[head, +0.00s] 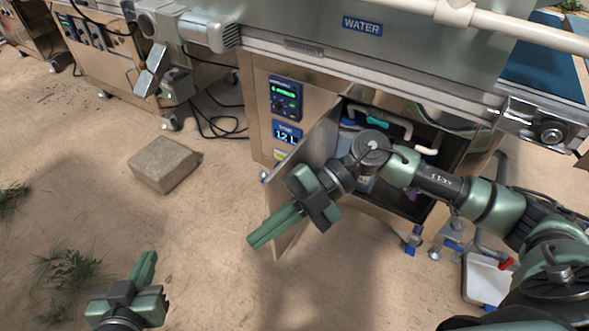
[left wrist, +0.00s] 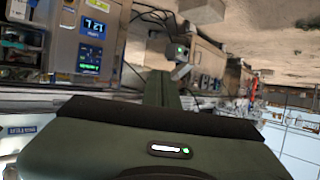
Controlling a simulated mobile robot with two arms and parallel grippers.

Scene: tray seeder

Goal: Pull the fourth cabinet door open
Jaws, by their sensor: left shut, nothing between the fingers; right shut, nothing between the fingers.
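A steel cabinet door (head: 312,143) under the WATER label stands swung open toward me, hinged at the left of its opening. Pipes and fittings show inside the cabinet (head: 350,119). I cannot tell from the labels which number this door is. My right arm reaches across the opening. My right gripper (head: 250,244) is shut and empty, in front of the door's lower part in the picture; whether it touches is unclear. My left gripper (head: 147,256) is shut and empty at the lower left, apart from the door. Its closed fingers also show in the left wrist view (left wrist: 161,88).
A concrete block (head: 163,165) lies on the sandy ground left of the door. A green-lit control panel (head: 286,98) sits left of the opening. Cables (head: 215,125) lie on the ground behind the block. A white tray (head: 487,283) stands at lower right. Ground at lower middle is clear.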

